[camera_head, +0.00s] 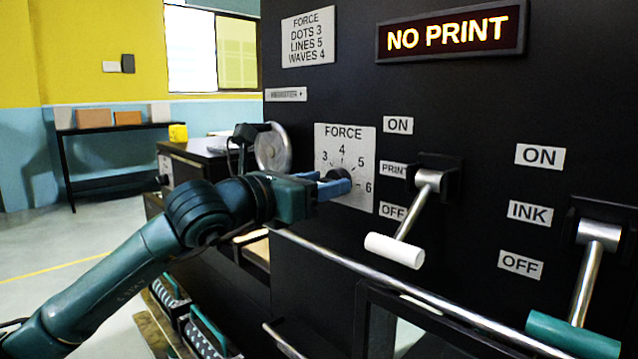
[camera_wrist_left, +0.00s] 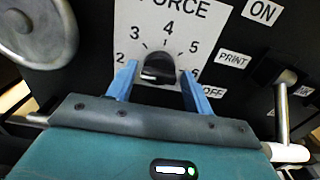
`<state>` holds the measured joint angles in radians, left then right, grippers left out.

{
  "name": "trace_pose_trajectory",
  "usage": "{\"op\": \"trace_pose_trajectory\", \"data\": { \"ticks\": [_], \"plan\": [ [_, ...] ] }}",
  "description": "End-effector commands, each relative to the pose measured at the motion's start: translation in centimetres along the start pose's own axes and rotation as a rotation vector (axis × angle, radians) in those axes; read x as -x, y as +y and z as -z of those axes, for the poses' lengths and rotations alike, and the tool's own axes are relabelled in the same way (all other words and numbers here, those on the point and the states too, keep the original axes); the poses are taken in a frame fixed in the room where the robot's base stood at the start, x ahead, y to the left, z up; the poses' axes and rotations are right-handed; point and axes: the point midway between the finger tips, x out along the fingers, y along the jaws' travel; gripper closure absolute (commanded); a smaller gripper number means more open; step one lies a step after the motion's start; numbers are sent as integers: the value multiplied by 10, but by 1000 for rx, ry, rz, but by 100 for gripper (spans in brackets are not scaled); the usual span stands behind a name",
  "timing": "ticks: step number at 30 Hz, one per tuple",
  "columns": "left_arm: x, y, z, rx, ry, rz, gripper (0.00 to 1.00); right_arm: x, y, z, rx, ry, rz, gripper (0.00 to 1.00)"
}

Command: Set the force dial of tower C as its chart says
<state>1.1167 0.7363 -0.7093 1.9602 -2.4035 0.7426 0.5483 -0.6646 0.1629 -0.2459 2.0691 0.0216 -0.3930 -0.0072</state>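The force dial (camera_wrist_left: 160,68) is a dark round knob on a white plate (camera_head: 360,142) marked FORCE with numbers up to 6. Its pointer setting is too small to read surely. The chart (camera_head: 308,37) above reads DOTS 3, LINES 5, WAVES 4. My left gripper (camera_head: 335,187) is at the dial, its blue fingers open. In the left wrist view, the left gripper (camera_wrist_left: 159,76) has one finger on each side of the knob, with gaps visible. In the head view the fingers partly hide the dial. My right gripper is not in view.
A lit NO PRINT sign (camera_head: 450,37) is above right. The print lever (camera_head: 412,218) with a white handle hangs down right of the dial; the ink lever (camera_head: 588,275) hangs farther right. A metal rail (camera_head: 400,290) runs below. A handwheel (camera_head: 273,148) is left.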

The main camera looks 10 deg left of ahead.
Motion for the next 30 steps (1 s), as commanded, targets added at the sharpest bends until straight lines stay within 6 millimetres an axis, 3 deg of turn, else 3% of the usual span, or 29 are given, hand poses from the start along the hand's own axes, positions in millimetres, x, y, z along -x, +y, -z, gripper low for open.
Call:
{"op": "trace_pose_trajectory", "data": {
  "ticks": [12,23,30],
  "plan": [
    [0,0,0,0,0,0,82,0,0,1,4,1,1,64],
    [0,0,3,-68,-2,0,82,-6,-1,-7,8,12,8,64],
    [0,-2,5,-235,-4,1,82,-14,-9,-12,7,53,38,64]
  ]
}}
